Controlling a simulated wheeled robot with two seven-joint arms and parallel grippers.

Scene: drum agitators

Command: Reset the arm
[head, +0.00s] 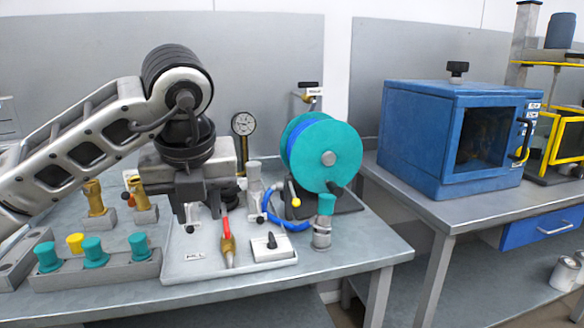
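My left arm comes in from the left, and my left gripper (199,211) points down over the light tray (185,262) on the left bench. Its two dark fingers stand apart, with no held thing visible between them. A small pale fitting shows behind the fingers. It appears to hang above the tray, left of a red-and-brass tool (227,243). My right gripper is not in view.
A teal-and-blue hose reel (322,153) stands right of the gripper, near a teal-capped metal fitting (324,220). A block with teal and yellow caps (93,270) lies at the left. A blue chamber (450,140) stands on the right bench. A gap separates the benches.

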